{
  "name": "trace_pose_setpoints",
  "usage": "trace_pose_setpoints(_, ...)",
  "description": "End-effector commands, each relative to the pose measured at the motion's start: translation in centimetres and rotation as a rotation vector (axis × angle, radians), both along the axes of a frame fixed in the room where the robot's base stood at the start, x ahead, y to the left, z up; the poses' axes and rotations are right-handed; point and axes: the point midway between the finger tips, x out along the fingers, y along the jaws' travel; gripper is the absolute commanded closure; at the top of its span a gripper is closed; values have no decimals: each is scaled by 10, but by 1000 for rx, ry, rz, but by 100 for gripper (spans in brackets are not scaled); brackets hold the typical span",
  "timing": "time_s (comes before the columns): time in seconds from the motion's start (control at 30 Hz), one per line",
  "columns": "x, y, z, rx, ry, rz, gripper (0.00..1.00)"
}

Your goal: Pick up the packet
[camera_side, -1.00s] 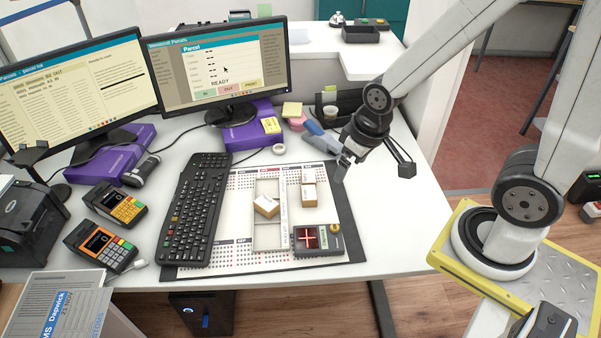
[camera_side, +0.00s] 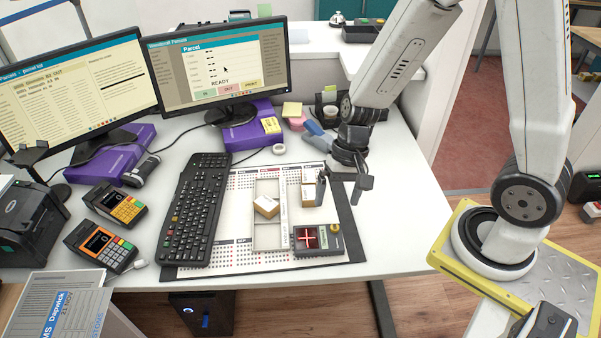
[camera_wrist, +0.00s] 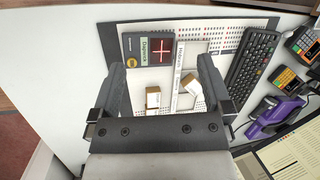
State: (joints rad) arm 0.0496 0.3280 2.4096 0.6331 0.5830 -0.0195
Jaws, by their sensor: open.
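A small white-and-brown box (camera_side: 309,195) stands on the dark-edged mat, right of the pale tray frame; I cannot tell whether it is one box or two set close together. It also shows in the wrist view (camera_wrist: 153,98), between the lines of my fingers and beyond them. A second small box (camera_side: 266,206) lies turned inside the frame; in the wrist view it (camera_wrist: 189,84) is just left of the right finger. Which one is the packet I cannot tell. My gripper (camera_side: 342,193) is open and empty, just right of the first box and above the mat; its fingers (camera_wrist: 160,78) are wide apart.
A device with a red cross display (camera_side: 318,240) sits at the mat's front right. A black keyboard (camera_side: 195,210) lies to the left. Card terminals (camera_side: 115,205) and monitors (camera_side: 220,65) stand farther left and behind. The counter right of the mat is clear.

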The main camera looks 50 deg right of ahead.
Motion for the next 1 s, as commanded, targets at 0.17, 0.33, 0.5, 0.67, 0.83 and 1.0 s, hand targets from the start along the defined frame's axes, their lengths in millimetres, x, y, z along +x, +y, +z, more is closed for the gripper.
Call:
trace_pose_setpoints(0.17, 9, 18, -16, 137, 114, -197, 0)
trace_pose_setpoints(0.33, 22, 35, -29, 272, 204, -384, 0)
trace_pose_setpoints(0.5, 42, 47, -43, 406, 274, -579, 0)
trace_pose_setpoints(0.67, 64, 54, -57, 530, 324, -763, 0)
trace_pose_setpoints(0.83, 90, 53, -75, 661, 351, -964, 0)
trace_pose_setpoints(1.0, 115, 44, -96, 784, 353, -1167, 0)
